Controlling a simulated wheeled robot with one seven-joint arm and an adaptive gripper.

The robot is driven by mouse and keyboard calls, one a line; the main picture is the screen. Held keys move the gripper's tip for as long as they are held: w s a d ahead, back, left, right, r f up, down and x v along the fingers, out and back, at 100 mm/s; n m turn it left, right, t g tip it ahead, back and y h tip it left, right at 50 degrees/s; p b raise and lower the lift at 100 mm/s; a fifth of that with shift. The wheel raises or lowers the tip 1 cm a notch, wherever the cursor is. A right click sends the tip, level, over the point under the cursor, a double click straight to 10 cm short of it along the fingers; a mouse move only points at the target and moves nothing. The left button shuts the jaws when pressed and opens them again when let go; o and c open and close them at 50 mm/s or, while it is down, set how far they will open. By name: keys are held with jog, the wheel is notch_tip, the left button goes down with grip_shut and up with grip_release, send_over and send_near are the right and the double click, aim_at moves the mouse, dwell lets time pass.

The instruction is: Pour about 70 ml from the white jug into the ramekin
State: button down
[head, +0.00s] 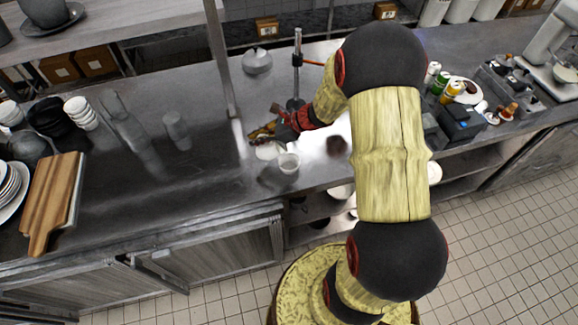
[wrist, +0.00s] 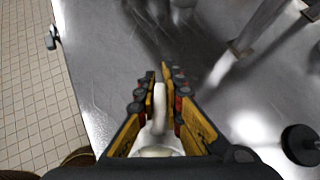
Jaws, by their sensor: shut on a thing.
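My gripper (head: 262,133) reaches in from the right, low over the steel counter, and points left. In the wrist view my gripper (wrist: 163,85) is shut on a narrow white part, which I take for the handle of the white jug (wrist: 158,151). In the head view the white jug (head: 268,151) shows only partly, just below the fingers. No stream or liquid level is visible.
A metal stand (head: 297,75) rises behind my gripper, with a pale round pot (head: 257,61) to its left. Clear glassware (head: 177,130) stands further left, and a wooden board (head: 55,195) lies at far left. The counter (head: 140,200) in front of the glassware is clear.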

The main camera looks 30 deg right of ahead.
jog(key=shift+d+t+y+b, duration=0.1)
jog(key=shift+t+y+b, duration=0.2)
jog(key=shift+b, duration=0.5)
jog(key=shift+s+d+r+t+y+b, duration=0.3)
jog(key=shift+r+t+y+b, duration=0.15)
jog(key=shift+b, duration=0.6)
jog(key=shift+s+t+y+b, duration=0.1)
jog(key=shift+t+y+b, duration=0.15)
jog(key=shift+b, duration=0.4)
jog(key=shift+r, duration=0.2)
jog(key=shift+s+d+f+t+y+b, duration=0.25)
jog(key=shift+t+y+b, duration=0.35)
jog(key=shift+b, duration=1)
jog(key=shift+s+d+r+t+y+b, duration=0.4)
jog(key=shift+r+t+y+b, duration=0.1)
jog(key=shift+r+b, duration=0.15)
